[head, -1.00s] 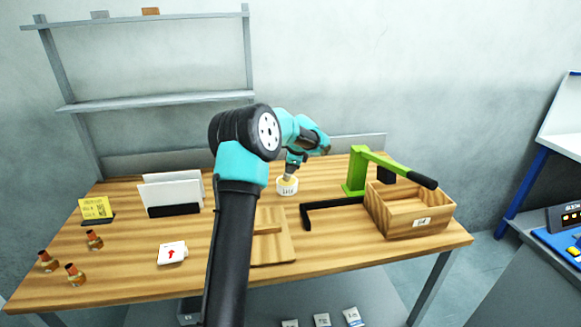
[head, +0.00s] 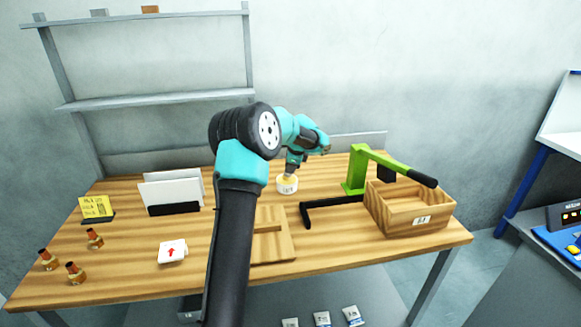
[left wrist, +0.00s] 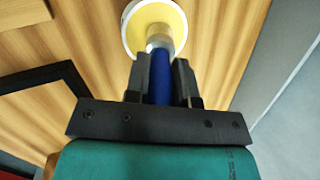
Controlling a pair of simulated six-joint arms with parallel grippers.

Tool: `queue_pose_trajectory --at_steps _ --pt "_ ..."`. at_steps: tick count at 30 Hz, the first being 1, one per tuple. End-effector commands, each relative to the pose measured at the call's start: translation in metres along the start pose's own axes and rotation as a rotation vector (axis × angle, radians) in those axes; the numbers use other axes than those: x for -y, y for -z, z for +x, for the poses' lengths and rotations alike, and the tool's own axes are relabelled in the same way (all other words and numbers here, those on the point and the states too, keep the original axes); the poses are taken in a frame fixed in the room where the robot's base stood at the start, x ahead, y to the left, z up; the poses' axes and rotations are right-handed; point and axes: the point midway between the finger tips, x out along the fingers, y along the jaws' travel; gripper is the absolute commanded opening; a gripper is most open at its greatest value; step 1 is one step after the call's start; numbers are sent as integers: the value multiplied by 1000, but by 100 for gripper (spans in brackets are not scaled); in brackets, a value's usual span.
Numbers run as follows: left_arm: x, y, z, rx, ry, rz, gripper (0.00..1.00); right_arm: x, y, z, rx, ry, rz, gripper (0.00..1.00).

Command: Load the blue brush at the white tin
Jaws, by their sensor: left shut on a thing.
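My left gripper (left wrist: 162,80) is shut on the blue brush (left wrist: 163,88), whose blue handle shows between the fingers in the left wrist view. The brush's metal collar points to the white tin (left wrist: 129,18), a round tin with yellow inside. The bristle end is over or in the tin's opening; I cannot tell how deep. In the head view the white tin (head: 287,185) stands on the table directly below my left gripper (head: 291,172). My right gripper is not in view.
A green press with a black handle (head: 357,172) and a wooden box (head: 420,222) stand right of the tin. A black L-shaped bar (head: 306,214) lies in front. A wooden board (head: 280,246), white card (head: 171,252) and copper fittings (head: 95,238) lie nearer and left.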

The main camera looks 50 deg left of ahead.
Motion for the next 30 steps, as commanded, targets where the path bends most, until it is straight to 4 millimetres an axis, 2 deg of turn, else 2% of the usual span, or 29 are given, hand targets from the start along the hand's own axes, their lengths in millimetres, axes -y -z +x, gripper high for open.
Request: queue_pose_trajectory --at_steps 30 --pt "15 -14 -56 -1 2 -2 0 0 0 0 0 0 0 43"
